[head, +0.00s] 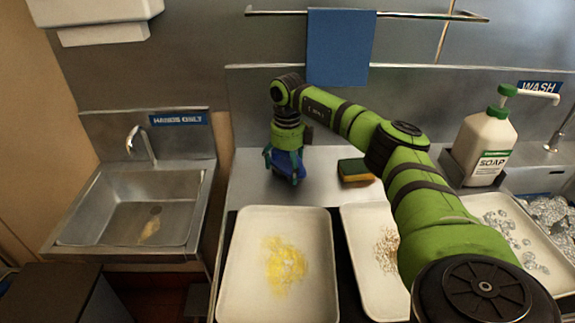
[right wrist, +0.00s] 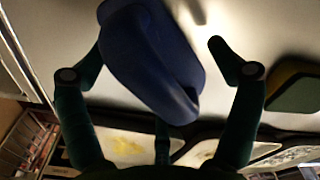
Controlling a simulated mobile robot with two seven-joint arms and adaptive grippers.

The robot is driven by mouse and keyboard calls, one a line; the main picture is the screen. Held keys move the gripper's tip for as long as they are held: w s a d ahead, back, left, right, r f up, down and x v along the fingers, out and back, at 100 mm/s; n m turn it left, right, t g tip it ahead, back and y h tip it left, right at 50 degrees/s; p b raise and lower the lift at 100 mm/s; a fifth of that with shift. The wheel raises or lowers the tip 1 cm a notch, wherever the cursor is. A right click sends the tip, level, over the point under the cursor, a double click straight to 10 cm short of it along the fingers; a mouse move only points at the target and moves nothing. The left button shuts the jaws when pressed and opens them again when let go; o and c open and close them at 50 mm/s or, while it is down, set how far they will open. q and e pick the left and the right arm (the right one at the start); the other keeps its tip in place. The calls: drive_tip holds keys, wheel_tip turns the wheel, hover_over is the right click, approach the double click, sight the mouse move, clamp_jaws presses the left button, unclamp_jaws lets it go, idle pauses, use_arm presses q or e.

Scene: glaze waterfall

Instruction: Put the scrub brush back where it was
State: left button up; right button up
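The blue scrub brush (head: 288,165) stands on the steel counter behind the trays, partly hidden by my right gripper (head: 283,158). In the right wrist view the brush's rounded blue body and handle (right wrist: 150,60) lie between the spread fingers. One finger is close to its left side, and I cannot tell if they touch. A clear gap shows between the brush and the right finger, so the gripper is open around it. My left gripper is not in view.
A green and yellow sponge (head: 356,171) lies just right of the brush. Food-soiled trays (head: 240,300) fill the front. A soap bottle (head: 484,145) stands at the right, a hand sink (head: 95,225) at the left. A blue towel (head: 341,50) hangs behind.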

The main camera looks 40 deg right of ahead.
sight(287, 155)
drive_tip(key=shift+r, duration=0.3)
wheel_tip(287, 155, up, 11)
drive_tip(key=shift+w+f+b, duration=0.1)
drive_tip(key=shift+f+b, duration=0.1)
drive_tip(key=shift+b, duration=0.6)
drive_tip(key=shift+r, duration=0.55)
